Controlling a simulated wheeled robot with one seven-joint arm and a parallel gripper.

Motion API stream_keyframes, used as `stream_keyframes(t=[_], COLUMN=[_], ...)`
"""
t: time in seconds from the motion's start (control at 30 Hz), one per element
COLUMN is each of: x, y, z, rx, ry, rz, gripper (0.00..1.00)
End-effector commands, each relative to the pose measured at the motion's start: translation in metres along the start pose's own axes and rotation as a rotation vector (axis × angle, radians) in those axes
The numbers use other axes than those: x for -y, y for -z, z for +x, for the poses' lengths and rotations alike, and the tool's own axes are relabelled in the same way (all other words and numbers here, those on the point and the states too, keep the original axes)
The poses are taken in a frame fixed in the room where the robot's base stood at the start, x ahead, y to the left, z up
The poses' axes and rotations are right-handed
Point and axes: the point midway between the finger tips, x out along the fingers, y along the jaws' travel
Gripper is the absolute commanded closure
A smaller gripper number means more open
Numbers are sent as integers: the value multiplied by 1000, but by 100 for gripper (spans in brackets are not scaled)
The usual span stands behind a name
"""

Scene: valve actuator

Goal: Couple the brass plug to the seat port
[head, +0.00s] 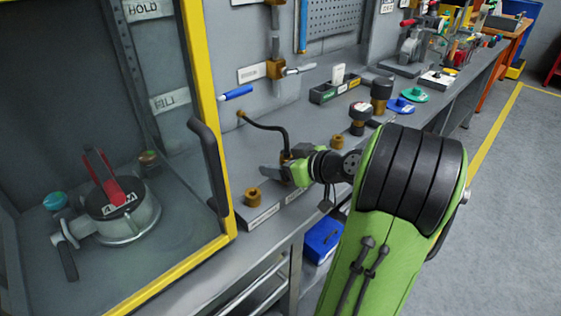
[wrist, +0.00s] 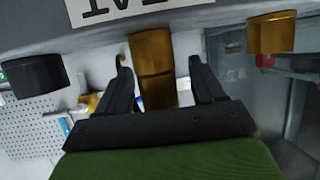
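My gripper (head: 284,172) reaches over the front of the bench, at the middle of three brass fittings in the head view. In the wrist view, its two dark fingers (wrist: 160,75) are apart, with an upright brass fitting (wrist: 153,60) between them. Gaps show beside the fitting, so it does not look gripped. Another brass fitting (head: 253,197) stands left of my gripper, and a third (head: 337,142) stands to the right. I cannot tell which is the plug and which is the seat port. My gripper partly hides the middle fitting in the head view.
A black curved hose (head: 268,127) runs from the back of the bench towards the middle fitting. A yellow-framed cabinet with a black handle (head: 209,165) stands close on the left.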

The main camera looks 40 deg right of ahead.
Motion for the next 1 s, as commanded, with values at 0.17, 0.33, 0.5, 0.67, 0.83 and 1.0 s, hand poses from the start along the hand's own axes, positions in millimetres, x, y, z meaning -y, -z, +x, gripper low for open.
stream_keyframes(t=[0.17,0.33,0.5,0.67,0.83,1.0], x=[0,-1,-2,-1,-1,0], y=[0,1,2,2,4,2], z=[0,-17,-64,-111,-142,-156], rx=[1,1,2,2,0,0], ry=[0,-4,-8,-7,-5,-1], rz=[0,1,3,2,5,3], gripper=[32,32,32,32,32,32])
